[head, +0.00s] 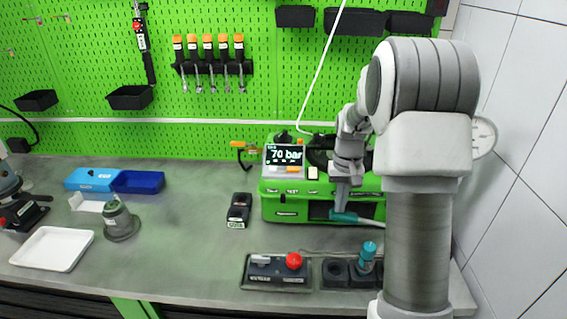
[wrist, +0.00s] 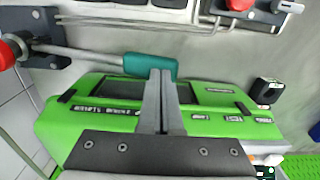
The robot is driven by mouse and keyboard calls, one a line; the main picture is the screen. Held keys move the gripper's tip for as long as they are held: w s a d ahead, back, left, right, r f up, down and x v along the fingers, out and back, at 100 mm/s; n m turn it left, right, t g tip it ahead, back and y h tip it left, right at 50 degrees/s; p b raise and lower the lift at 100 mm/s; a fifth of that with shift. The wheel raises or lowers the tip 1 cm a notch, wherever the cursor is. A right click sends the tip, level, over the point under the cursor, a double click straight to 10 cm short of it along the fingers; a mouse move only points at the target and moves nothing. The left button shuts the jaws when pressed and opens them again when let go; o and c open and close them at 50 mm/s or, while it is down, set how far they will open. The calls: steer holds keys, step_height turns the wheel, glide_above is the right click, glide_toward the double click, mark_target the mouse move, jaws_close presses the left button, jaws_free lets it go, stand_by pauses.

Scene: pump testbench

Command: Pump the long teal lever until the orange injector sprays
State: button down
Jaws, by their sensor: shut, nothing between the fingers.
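The long lever's teal grip (head: 345,217) shows in front of the green pump bench (head: 285,209). In the wrist view the teal grip (wrist: 150,67) sits at the end of a metal rod (wrist: 85,54) that runs left to a dark pivot block. My gripper (head: 341,207) is shut and empty. In the wrist view its fingertips (wrist: 161,76) are right at the teal grip, seemingly against it; exact contact is unclear. The bench display (head: 284,154) reads 70 bar. An orange-topped part (head: 238,144), perhaps the injector, is left of the display; no spray shows.
A control box with a red knob (head: 293,261) and a black block with a teal-topped part (head: 366,257) stand at the front. A small black device (head: 238,210) lies left of the bench. A white tray (head: 52,249) is far left.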

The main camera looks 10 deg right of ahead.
mark_target(336, 218)
steer(key=shift+a+f+b, duration=0.15)
steer(key=shift+f+b, duration=0.8)
steer(key=shift+f, duration=0.55)
steer(key=shift+a+f+b, duration=0.15)
steer(key=shift+f+b, duration=0.75)
steer(key=shift+f, duration=0.55)
steer(key=shift+w, duration=0.1)
steer(key=shift+r, duration=0.15)
steer(key=shift+d+r+p, duration=0.2)
steer(key=shift+r+p, duration=1)
steer(key=shift+r, duration=0.4)
steer(key=shift+d+r+p, duration=0.15)
steer(key=shift+r+p, duration=1)
steer(key=shift+r, duration=0.45)
steer(key=shift+f, duration=0.15)
